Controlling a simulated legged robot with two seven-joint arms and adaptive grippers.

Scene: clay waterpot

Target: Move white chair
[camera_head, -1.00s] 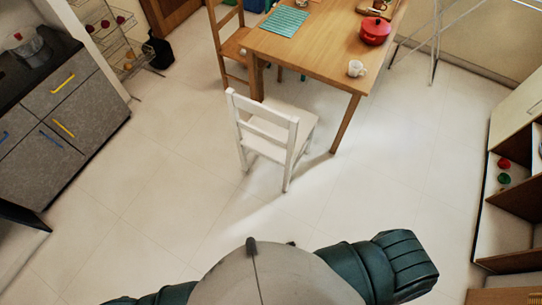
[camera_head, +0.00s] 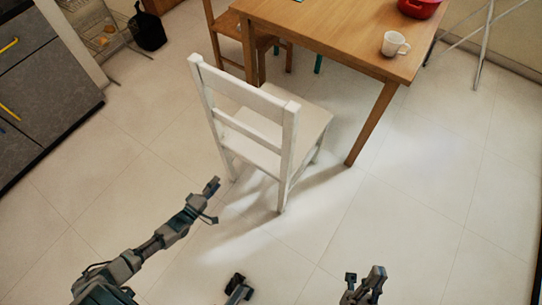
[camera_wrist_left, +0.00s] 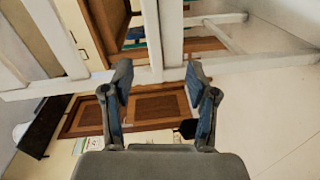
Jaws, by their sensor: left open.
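The white chair (camera_head: 265,130) stands upright on the floor, its slatted back toward me and its seat toward the table. My left gripper (camera_head: 213,202) is open and empty, just in front of the chair's left back leg. In the left wrist view its spread fingers (camera_wrist_left: 159,80) point at the chair's white bars (camera_wrist_left: 150,42), which show beyond and between the fingertips. I cannot tell whether they touch. Part of my right gripper (camera_head: 364,284) shows at the bottom edge of the head view, apart from the chair; its jaw state is unclear.
A wooden table (camera_head: 320,40) stands behind the chair, with a white mug (camera_head: 393,44) and a red pot (camera_head: 418,6) on it. A brown chair (camera_head: 226,27) is at the back. Grey drawers (camera_head: 45,75) stand at left.

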